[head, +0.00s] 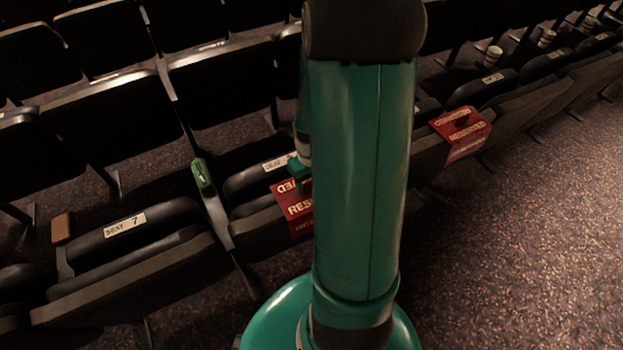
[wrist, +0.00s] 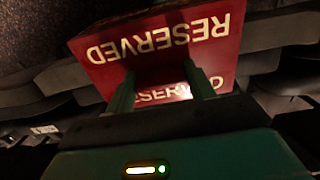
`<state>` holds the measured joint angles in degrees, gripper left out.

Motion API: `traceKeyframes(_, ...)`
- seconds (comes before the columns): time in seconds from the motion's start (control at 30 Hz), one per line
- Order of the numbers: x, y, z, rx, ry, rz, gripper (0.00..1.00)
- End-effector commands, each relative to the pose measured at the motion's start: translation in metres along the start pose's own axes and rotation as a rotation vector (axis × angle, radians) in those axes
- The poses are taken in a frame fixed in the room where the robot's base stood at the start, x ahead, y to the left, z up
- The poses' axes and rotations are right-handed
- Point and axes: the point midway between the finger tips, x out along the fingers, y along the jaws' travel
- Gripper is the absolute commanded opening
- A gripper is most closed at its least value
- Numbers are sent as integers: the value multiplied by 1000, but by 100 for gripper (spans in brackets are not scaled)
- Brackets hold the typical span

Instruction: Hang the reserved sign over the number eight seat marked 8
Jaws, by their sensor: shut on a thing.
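A red reserved sign (head: 294,208) is by the front edge of the seat just right of seat 7, partly hidden by my arm. My gripper is shut on it; in the wrist view the two green fingers (wrist: 161,88) grip the sign (wrist: 205,50), its lettering upside down. That seat's label (head: 279,162) is partly covered, and its number is not readable. I cannot tell whether the sign rests on the seat or hangs clear of it.
The seat marked 7 (head: 125,224) is at left. A second red reserved sign (head: 463,132) hangs on a seat at right. A green object (head: 202,176) sits on the armrest between seats. Carpet at right is clear.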

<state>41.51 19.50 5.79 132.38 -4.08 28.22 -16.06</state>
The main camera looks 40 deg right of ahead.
Motion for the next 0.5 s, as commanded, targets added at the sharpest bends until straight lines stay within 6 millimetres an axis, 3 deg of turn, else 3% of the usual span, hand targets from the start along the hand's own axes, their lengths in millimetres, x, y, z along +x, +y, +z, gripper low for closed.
traceKeyframes(0.07,0,0,0,0,0,0,15)
traceKeyframes(0.1,0,0,0,0,0,0,56)
traceKeyframes(0.2,0,0,0,0,0,0,76)
traceKeyframes(0.23,0,0,0,0,0,0,80)
traceKeyframes(0.5,-1,0,0,0,0,0,80)
